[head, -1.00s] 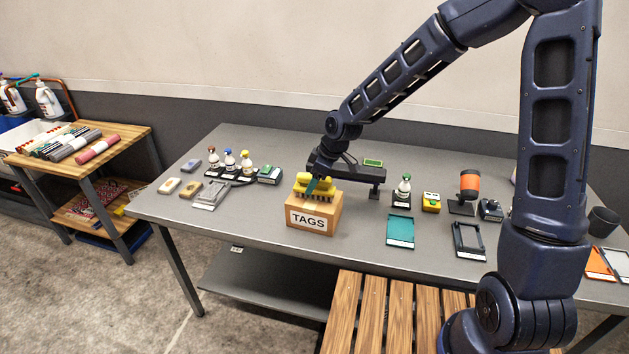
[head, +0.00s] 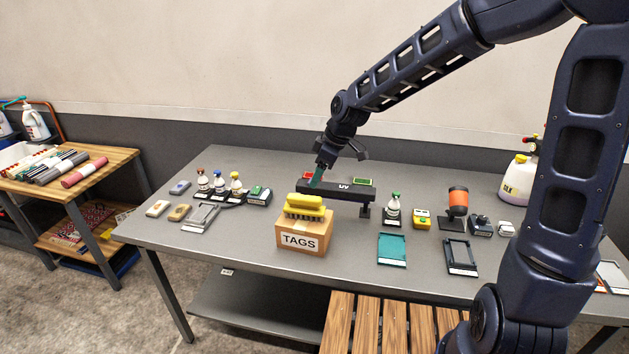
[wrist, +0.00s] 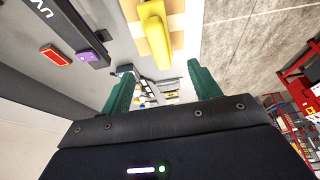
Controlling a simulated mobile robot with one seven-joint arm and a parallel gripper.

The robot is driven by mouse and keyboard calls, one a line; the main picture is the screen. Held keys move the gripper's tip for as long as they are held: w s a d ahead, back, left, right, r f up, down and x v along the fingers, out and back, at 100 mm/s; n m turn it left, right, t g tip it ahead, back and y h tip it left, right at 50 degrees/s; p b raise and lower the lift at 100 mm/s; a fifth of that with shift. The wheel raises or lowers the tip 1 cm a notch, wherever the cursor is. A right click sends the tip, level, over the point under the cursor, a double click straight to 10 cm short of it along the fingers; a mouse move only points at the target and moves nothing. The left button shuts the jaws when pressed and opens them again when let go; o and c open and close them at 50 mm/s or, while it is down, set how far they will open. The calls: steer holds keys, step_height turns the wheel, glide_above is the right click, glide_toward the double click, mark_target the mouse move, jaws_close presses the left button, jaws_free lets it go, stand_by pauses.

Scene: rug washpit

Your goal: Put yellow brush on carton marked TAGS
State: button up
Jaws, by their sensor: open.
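The yellow brush (head: 305,205) lies on top of the carton marked TAGS (head: 300,239), bristles down, in the head view. In the wrist view the brush (wrist: 156,38) shows at the top, on the carton's pale top (wrist: 182,22). My gripper (head: 318,177) is above and behind the carton, clear of the brush. In the wrist view its green fingers (wrist: 160,85) are spread apart with nothing between them.
A dark UV bar (head: 340,188) stands just behind the carton. A teal pad (head: 392,249), a bottle (head: 393,209) and an orange-and-black device (head: 457,202) are to the right. Bare table lies in front.

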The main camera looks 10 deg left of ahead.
steer(key=shift+d+r, duration=0.15)
steer(key=shift+r, duration=0.2)
steer(key=d+r+m+t+h, duration=0.25)
steer(key=d+m, duration=0.25)
steer(key=d, duration=0.7)
steer(key=d+r+m+t+h, duration=0.1)
steer(key=d+r+m, duration=0.3)
steer(key=d, duration=0.9)
steer(key=s+d+r+m, duration=0.2)
steer(key=s+d+m, duration=0.2)
steer(key=d, duration=0.5)
steer(key=s+d+r+m+t, duration=0.1)
steer(key=s+d+m, duration=0.4)
steer(key=d, duration=0.4)
steer(key=shift+s+d+r+h, duration=0.2)
steer(key=shift+s+r+h, duration=0.25)
steer(key=shift+s, duration=0.35)
